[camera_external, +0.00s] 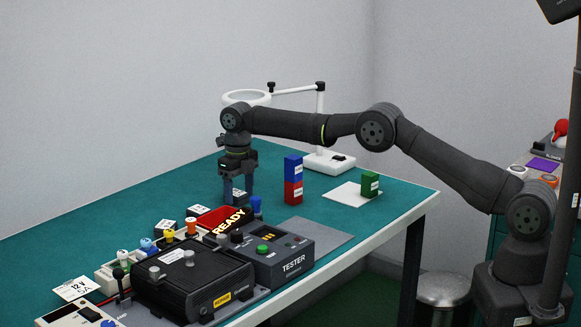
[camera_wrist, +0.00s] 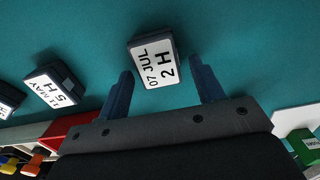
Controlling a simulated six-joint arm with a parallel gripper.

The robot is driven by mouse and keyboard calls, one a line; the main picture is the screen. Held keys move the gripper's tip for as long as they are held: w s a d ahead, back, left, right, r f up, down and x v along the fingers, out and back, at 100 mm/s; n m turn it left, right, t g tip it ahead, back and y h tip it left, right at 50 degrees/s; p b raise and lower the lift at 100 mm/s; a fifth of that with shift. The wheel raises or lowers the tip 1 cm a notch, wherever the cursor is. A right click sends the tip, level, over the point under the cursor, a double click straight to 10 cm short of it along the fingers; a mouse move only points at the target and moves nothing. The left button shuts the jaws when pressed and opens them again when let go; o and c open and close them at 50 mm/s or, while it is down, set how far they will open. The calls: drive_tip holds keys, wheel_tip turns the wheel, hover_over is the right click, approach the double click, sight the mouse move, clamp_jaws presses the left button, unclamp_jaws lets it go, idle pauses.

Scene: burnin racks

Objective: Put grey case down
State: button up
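A dark grey case (camera_wrist: 153,58) with a white label reading "07 JUL 2 H" sits on the green tabletop in the wrist view. In the external view the case (camera_external: 238,195) shows low between the fingers of my gripper (camera_external: 238,199), at table level. My gripper, also in the wrist view (camera_wrist: 160,67), points down with its fingers spread wider than the case. A gap shows at the right finger; the left fingertip is very near the case, and I cannot tell whether it touches.
Two similar labelled cases (camera_external: 198,211) (camera_external: 166,225) stand to the left. A red READY tray (camera_external: 222,219), a tester (camera_external: 275,254) and a black power unit (camera_external: 193,278) are in front. Blue and red blocks (camera_external: 293,178) and a green block (camera_external: 370,184) stand right.

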sight(239, 193)
drive_tip(key=shift+r, duration=3.95)
drive_tip(key=shift+f, duration=0.15)
wheel_tip(239, 193, down, 7)
drive_tip(key=shift+f, duration=0.1)
wheel_tip(239, 193, up, 5)
drive_tip(key=shift+r, duration=0.1)
